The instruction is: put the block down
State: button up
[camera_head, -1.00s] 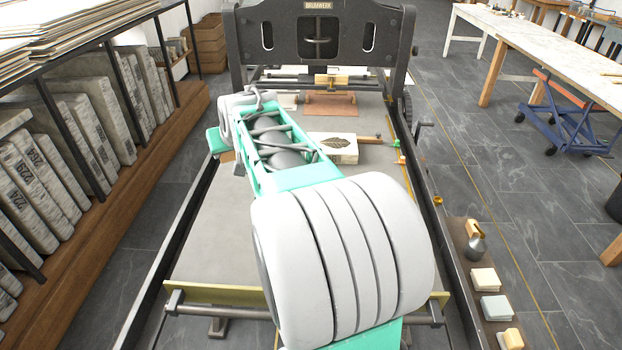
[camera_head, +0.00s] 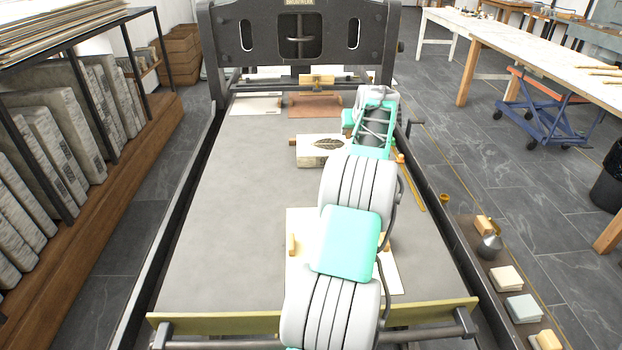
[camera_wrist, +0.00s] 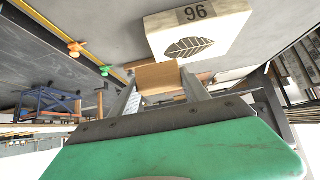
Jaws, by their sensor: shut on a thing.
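A tan wooden block (camera_wrist: 158,77) is held between the two fingers of my gripper (camera_wrist: 161,88) in the wrist view. The block's lower part is partly hidden by my gripper. In the head view my gripper's end is over the right side of the press bed (camera_head: 235,200), near the pale stone. Its fingers and the block cannot be made out there. The pale stone (camera_head: 318,160) has a dark leaf print and lies on the bed. In the wrist view the stone (camera_wrist: 213,28) shows the number 96, just beyond the block.
A pale board (camera_head: 300,218) with small wooden pieces lies on the near bed, partly behind my arm. A brown sheet (camera_head: 314,106) lies at the far end, before the dark press frame (camera_head: 300,35). The bed's left side is clear. Small items line the right ledge (camera_head: 470,235).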

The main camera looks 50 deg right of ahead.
jog(key=w+a+f, duration=0.2)
jog(key=a+f, duration=0.1)
jog(key=a, duration=0.1)
jog(key=w+a+f+b, duration=0.1)
jog(key=w+a+f, duration=0.1)
jog(key=a+f, duration=0.1)
jog(key=w+a+f+b, duration=0.1)
jog(key=w+a+f, duration=0.2)
jog(key=a+f, duration=0.1)
jog(key=shift+w+a, duration=0.1)
jog(key=shift+a, duration=0.25)
jog(key=shift+f+b, duration=0.35)
jog(key=shift+f, duration=1.25)
jog(key=o, duration=1.5)
jog(key=shift+r, duration=0.35)
jog(key=p+v, duration=0.1)
jog(key=v, duration=1)
jog(key=shift+s+a+r, duration=0.2)
jog(key=shift+a, duration=0.05)
jog(key=shift+s, duration=0.1)
